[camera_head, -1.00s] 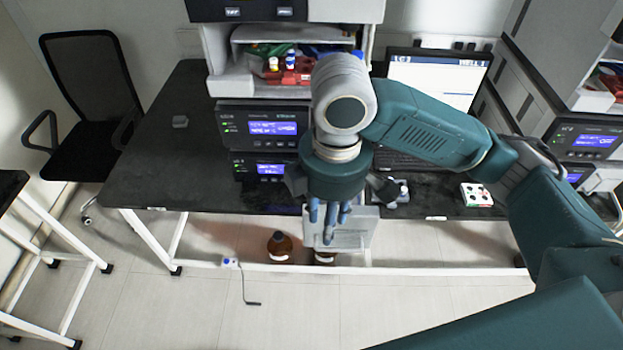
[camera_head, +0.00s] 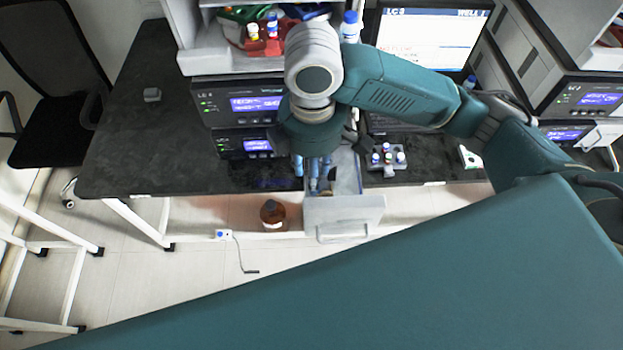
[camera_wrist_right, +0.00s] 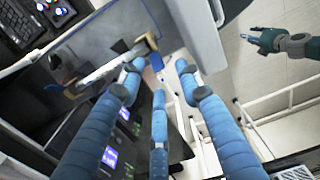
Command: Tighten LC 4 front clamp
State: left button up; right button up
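A grey drawer (camera_head: 345,205) stands pulled out below the left instrument stack (camera_head: 240,105). My right gripper (camera_head: 316,180) hangs over its left rear part with the blue fingers pointing down. In the right wrist view, the fingertips of my right gripper (camera_wrist_right: 158,72) are spread apart with nothing seen between them. A silver bar with tan ends (camera_wrist_right: 110,68), perhaps the column and its clamps, lies by the left fingertip; whether they touch I cannot tell. A teal hand with blue fingers (camera_wrist_right: 268,40), likely my left gripper, shows far off; its finger opening is unclear.
A vial rack (camera_head: 388,158) stands on the black bench right of the drawer, before a laptop (camera_head: 430,35). The bench's left part (camera_head: 140,150) is mostly clear. Another instrument stack (camera_head: 590,95) is at right.

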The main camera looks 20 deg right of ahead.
aim_at(320, 189)
jog(key=f, duration=0.4)
jog(key=shift+w+f+p, duration=0.15)
jog(key=shift+w+p, duration=0.15)
jog(key=shift+p, duration=0.05)
jog(key=shift+s+f, duration=0.1)
jog(key=shift+f, duration=0.4)
grip_shut()
